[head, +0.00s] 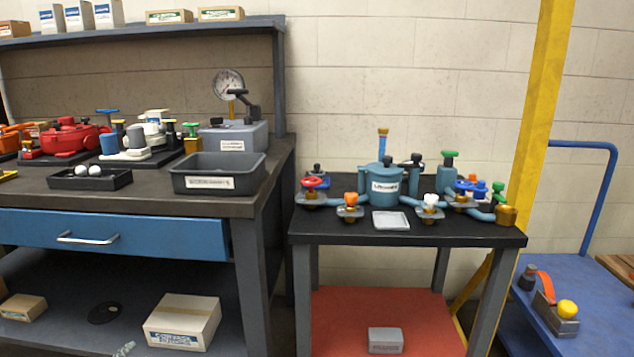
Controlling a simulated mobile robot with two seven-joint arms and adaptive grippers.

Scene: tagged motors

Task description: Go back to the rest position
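Neither of my grippers nor my arms shows in the head view. A blue pump-like unit (383,181) with a label stands on the small dark table (450,232). Around it are a red handwheel valve (314,184), an orange-knobbed valve (350,203), a white-knobbed valve (430,202) and a green-topped cylinder (447,170). A clear flat tray or plate (390,220) lies in front of the blue unit.
A workbench (265,185) at left holds a grey bin (215,183), a gauge stand (236,132), a red unit (72,138) and a black tray (88,184). A yellow post (538,110) and a blue cart (590,285) stand at right.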

